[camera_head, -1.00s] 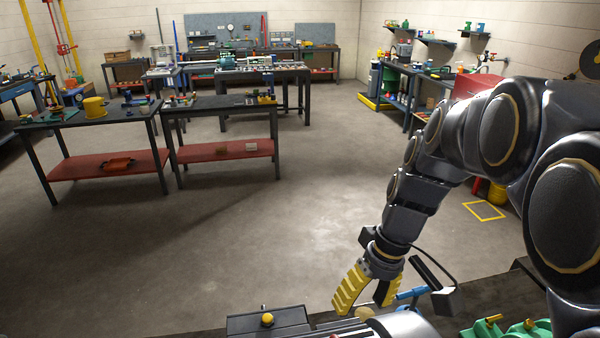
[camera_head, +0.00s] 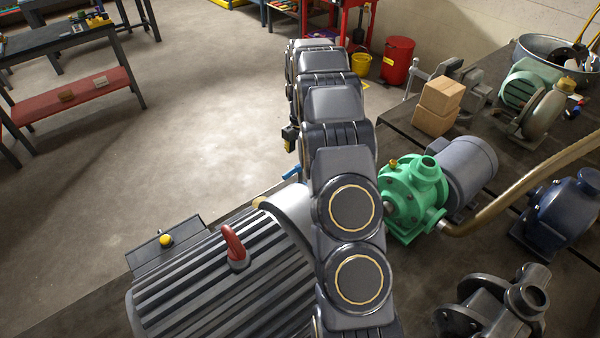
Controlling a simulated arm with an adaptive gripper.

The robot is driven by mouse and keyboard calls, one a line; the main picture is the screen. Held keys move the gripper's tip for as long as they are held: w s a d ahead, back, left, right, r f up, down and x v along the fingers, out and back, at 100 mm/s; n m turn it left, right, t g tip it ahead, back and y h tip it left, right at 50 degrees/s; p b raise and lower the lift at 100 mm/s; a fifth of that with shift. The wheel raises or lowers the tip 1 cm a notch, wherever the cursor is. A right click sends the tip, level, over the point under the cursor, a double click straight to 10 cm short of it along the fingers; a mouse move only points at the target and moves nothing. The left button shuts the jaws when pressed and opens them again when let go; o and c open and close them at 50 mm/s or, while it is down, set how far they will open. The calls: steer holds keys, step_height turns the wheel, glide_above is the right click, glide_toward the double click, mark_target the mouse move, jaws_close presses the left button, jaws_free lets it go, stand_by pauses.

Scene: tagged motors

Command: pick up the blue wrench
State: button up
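A small piece of a blue thing (camera_head: 291,173), which may be the blue wrench, shows at the far edge of the workbench, just left of my arm. The rest of it is hidden behind my arm and the grey motor. A dark and yellow part of my gripper (camera_head: 290,139) shows at the left side of my arm, a little above the blue piece in the picture. Its fingertips are mostly hidden, so I cannot tell whether it is open or holds anything.
A ribbed grey motor (camera_head: 215,285) with a red lifting eye fills the near left. A box with a yellow button (camera_head: 166,240) sits behind it. A green pump (camera_head: 412,195), stacked cardboard boxes (camera_head: 438,105) and a blue pump (camera_head: 562,210) crowd the bench at right.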

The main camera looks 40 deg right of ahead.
mark_target(300, 164)
step_height(300, 164, down, 6)
steer(key=shift+s+r, duration=0.1)
jaws_close()
